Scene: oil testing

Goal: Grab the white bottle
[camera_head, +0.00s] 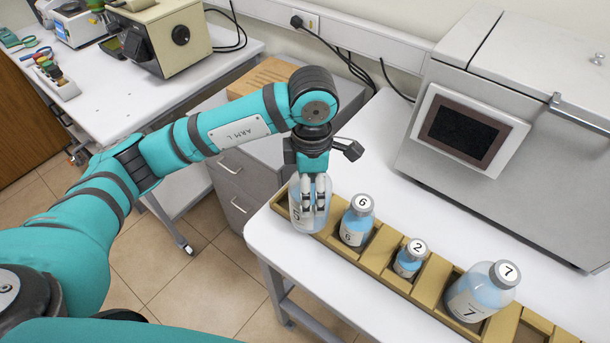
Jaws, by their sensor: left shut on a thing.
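My left gripper (314,205) points down at the left end of a wooden rack (370,262). Its fingers are shut on a large, pale, translucent bottle (299,214) that stands in the rack's end slot. The fingers and wrist hide the bottle's top and most of its label. To its right in the rack stand a bottle marked 6 (354,226), a small bottle marked 2 (408,262) and a larger tilted bottle marked 7 (483,291). All have pale blue contents and grey caps. My right gripper is not in view.
The rack lies along the front edge of a white table (345,165). A large grey machine with a dark screen (470,129) stands behind it. Another table (180,72) with instruments is at the left, and drawers (238,180) stand between the tables.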

